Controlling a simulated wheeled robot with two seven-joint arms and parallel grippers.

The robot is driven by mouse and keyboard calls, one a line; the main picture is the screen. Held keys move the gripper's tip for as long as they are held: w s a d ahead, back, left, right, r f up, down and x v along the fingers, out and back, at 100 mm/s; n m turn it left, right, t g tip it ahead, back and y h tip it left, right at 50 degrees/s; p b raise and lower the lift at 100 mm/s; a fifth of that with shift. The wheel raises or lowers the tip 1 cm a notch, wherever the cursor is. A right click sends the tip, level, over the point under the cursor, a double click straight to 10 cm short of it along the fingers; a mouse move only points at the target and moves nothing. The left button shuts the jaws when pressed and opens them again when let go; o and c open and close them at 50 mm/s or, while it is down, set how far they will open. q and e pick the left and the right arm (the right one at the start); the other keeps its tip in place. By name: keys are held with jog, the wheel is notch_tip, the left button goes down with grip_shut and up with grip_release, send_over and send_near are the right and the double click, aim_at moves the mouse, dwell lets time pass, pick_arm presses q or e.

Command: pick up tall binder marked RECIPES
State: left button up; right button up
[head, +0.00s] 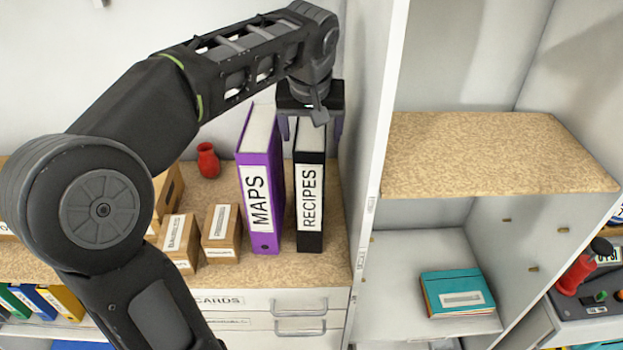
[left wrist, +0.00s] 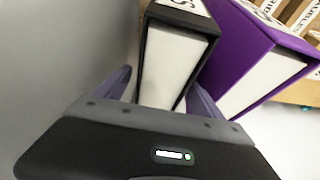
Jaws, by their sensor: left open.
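The tall black binder marked RECIPES (head: 309,200) stands upright on the speckled shelf board, its labelled spine facing me. In the left wrist view the black binder (left wrist: 172,65) shows from above with its white pages. My left gripper (head: 310,132) is over the top of this binder, fingers pointing down. In the left wrist view the open fingers (left wrist: 158,88) are on either side of the binder; I cannot tell whether they touch it. The purple binder marked MAPS (head: 259,190) stands just left of it, and also shows in the left wrist view (left wrist: 238,45). My right gripper is not in view.
A white upright panel (head: 365,130) stands close to the right of the RECIPES binder. Small cardboard boxes (head: 221,232) and a red vase (head: 208,160) are left of MAPS. Drawers (head: 300,302) are below. A teal folder stack (head: 457,292) lies in the right bay.

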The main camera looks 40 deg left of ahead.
pick_arm(q)
jog(key=shift+f, duration=0.25)
dwell(0.3)
jog(key=shift+c, duration=0.4)
grip_shut()
dwell(0.6)
jog(key=shift+r, duration=0.1)
